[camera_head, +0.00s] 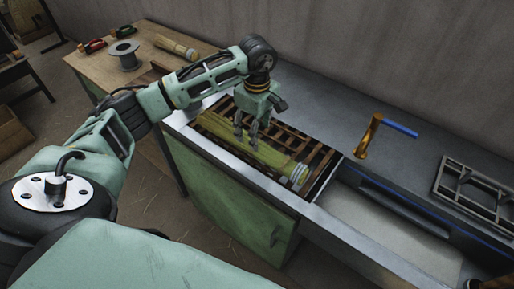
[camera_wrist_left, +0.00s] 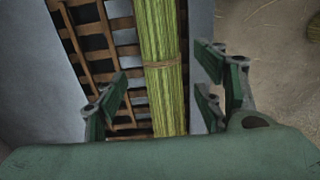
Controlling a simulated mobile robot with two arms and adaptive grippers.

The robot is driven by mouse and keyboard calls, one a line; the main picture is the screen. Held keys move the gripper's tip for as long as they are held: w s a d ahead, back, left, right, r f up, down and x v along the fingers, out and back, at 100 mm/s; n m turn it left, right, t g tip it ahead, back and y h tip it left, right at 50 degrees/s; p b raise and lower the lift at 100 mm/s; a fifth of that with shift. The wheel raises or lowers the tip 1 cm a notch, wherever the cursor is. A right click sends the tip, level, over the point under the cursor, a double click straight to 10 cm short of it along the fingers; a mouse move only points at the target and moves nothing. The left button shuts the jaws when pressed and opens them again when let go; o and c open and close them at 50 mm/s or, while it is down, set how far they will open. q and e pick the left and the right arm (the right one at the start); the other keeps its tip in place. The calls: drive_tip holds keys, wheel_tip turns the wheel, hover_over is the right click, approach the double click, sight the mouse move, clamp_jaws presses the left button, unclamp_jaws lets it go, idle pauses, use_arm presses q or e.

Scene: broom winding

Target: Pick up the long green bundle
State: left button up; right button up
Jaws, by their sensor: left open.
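The long green bundle (camera_head: 262,154) lies on a slatted brown rack set into the grey counter, with a pale end toward the right. In the left wrist view the bundle (camera_wrist_left: 161,45) runs up the middle, with a tan tie around it. My left gripper (camera_head: 246,133) is above the bundle, pointing down. In the left wrist view the fingers of my left gripper (camera_wrist_left: 165,98) are open, one side on each side of the bundle. Whether they reach down to its level I cannot tell. My right gripper is not in view.
The slatted rack (camera_head: 290,136) sits inside the counter opening with a metal rim. A brass tap (camera_head: 368,136) and a basin (camera_head: 385,222) are to the right. A wooden table (camera_head: 140,62) at the back left holds a spool (camera_head: 124,54) and another bundle (camera_head: 177,47).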

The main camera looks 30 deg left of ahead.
use_arm(q)
wheel_tip(320, 180, down, 6)
drive_tip(key=shift+s+d+f+p, duration=0.15)
drive_tip(key=shift+f+p, duration=0.1)
drive_tip(key=shift+p, duration=1)
drive_tip(key=shift+f, duration=0.25)
drive_tip(key=shift+c, duration=0.7)
drive_tip(key=c, duration=1.1)
drive_tip(key=shift+c, duration=0.4)
drive_tip(key=shift+r, duration=0.15)
